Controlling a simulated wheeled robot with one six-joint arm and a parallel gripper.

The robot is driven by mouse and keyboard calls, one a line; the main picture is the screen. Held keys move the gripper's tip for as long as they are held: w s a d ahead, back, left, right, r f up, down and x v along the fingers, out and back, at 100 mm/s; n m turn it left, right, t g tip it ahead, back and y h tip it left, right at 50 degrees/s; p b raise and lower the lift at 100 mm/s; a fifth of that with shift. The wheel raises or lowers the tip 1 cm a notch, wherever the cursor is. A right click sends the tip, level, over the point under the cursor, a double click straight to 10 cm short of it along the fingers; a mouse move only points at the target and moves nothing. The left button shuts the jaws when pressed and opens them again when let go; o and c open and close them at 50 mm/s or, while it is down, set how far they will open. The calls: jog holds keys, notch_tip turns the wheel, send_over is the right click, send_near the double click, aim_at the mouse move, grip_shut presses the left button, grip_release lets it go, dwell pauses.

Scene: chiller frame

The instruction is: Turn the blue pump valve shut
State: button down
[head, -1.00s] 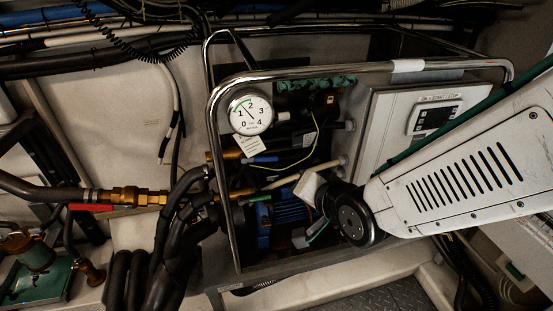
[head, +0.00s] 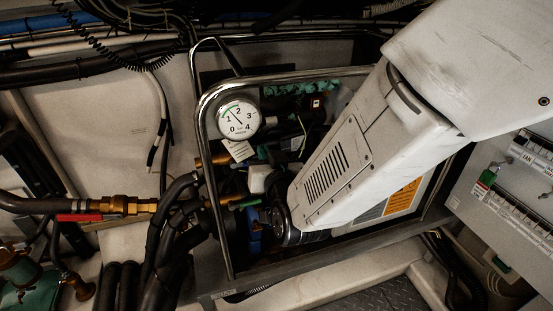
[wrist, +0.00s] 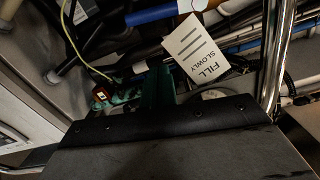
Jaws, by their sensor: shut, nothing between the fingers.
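A blue sleeve or lever (wrist: 165,12), apparently the valve handle, lies nearly level at the top of the wrist view, beside a white "FILL SLOWLY" tag (wrist: 197,52). In the head view the tag (head: 240,150) hangs under the gauge. Contact with the handle cannot be told.
A chrome tube frame (head: 208,140) surrounds the unit, with a pressure gauge (head: 238,117) at its upper left. Black hoses (head: 160,245) crowd the left side. A labelled panel (head: 500,185) stands at right.

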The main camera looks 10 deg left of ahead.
jog(key=shift+w+a+f, duration=0.3)
jog(key=shift+f, duration=0.35)
jog(key=shift+w+a+f, duration=0.25)
jog(key=shift+a+f, duration=0.1)
jog(key=shift+f, duration=0.3)
jog(key=shift+w+a+f, duration=0.3)
jog(key=shift+f, duration=0.35)
